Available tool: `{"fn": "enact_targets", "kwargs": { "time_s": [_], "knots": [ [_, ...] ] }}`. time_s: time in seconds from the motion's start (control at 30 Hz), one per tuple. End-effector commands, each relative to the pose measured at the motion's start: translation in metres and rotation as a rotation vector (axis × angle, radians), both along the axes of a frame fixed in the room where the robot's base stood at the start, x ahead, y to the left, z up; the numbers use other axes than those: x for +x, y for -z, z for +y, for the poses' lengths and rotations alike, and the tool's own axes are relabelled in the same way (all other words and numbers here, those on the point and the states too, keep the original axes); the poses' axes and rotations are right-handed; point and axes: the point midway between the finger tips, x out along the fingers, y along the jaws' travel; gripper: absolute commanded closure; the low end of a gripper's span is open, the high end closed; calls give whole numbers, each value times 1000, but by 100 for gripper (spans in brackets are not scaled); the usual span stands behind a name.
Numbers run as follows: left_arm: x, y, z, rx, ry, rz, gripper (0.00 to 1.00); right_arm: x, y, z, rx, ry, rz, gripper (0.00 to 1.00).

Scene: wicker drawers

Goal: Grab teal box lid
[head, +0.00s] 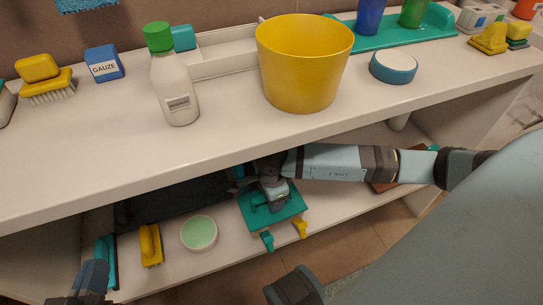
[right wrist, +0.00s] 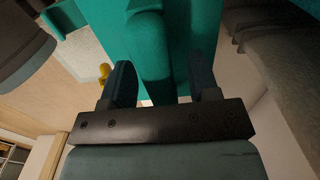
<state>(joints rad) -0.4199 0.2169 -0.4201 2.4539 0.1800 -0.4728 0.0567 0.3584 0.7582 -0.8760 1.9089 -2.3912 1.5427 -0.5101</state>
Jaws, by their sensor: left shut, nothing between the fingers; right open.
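The teal box lid (head: 284,217) is on a teal-and-white box on the lower shelf, under the upper shelf. A teal clip (head: 267,241) and a yellow clip (head: 300,229) stick out at its front. My right gripper (head: 270,189) is over the lid, partly hiding it. In the right wrist view the open fingers of my right gripper (right wrist: 163,72) stand on either side of the raised teal handle (right wrist: 150,45), with gaps visible. My left gripper (head: 94,274) is shut and empty at the lower left, near a teal brush.
On the lower shelf are a pale green bowl (head: 199,233), a yellow brush (head: 151,246) and a dark mat (head: 165,202). The upper shelf (head: 120,140) overhangs them, holding a yellow bucket (head: 302,75), a white bottle (head: 174,90) and a gauze box (head: 104,63).

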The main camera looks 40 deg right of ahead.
Motion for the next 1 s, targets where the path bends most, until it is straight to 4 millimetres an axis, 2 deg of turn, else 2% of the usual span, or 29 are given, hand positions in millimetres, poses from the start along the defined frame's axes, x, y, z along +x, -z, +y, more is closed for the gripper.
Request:
{"fn": "enact_targets", "kwargs": {
  "time_s": [0.1, 0.33, 0.57, 1.0],
  "knots": [
    [0, 6, 0, 9, 6, 15, 100, 0, 9, 0, 1, 0, -1, 45],
    [0, 6, 0, 11, 7, 18, 100, 1, 9, 0, 1, 1, -1, 45],
    [0, 6, 0, 11, 7, 18, 100, 1, 9, 0, 1, 0, -1, 98],
    [0, 2, 0, 7, 5, 12, 100, 3, 4, -3, 1, 2, -2, 99]
  ]
}}
